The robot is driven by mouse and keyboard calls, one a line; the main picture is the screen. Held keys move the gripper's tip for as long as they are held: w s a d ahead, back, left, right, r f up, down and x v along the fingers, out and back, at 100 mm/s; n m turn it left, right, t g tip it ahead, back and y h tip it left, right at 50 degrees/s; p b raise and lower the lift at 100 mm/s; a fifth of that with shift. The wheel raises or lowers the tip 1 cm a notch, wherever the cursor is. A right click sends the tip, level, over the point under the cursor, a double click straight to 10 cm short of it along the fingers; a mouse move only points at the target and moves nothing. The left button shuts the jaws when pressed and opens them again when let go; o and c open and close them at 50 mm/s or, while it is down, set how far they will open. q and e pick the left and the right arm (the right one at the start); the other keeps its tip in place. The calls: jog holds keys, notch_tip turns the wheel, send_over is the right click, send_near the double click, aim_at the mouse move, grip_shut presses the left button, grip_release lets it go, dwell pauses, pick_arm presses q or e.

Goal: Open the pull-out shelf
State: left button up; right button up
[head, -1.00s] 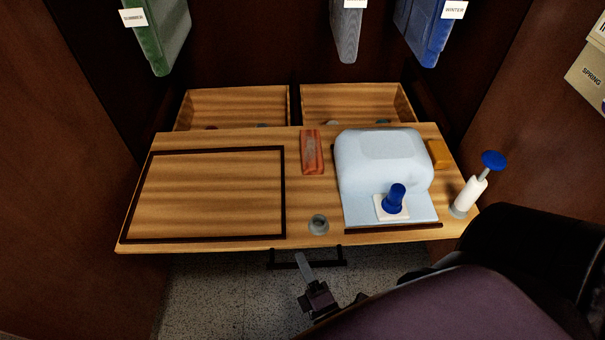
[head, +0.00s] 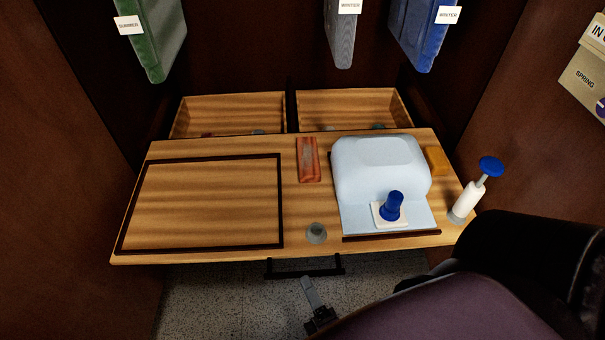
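The pull-out shelf (head: 210,246) is a wooden board that stands out in front of two open wooden compartments. A dark bar handle (head: 304,271) hangs below its front edge. My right gripper (head: 309,288) is just below and in front of the handle, with one grey finger showing close under the bar. I cannot tell whether it touches the handle or how wide its fingers are apart. My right arm covers the lower right of the view. My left gripper is not in view.
Brown walls flank both sides. Speckled floor shows below.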

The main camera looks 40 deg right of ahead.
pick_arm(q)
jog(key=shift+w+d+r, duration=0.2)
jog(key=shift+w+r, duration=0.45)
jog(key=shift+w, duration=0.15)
pick_arm(e)
jog(key=v, duration=0.4)
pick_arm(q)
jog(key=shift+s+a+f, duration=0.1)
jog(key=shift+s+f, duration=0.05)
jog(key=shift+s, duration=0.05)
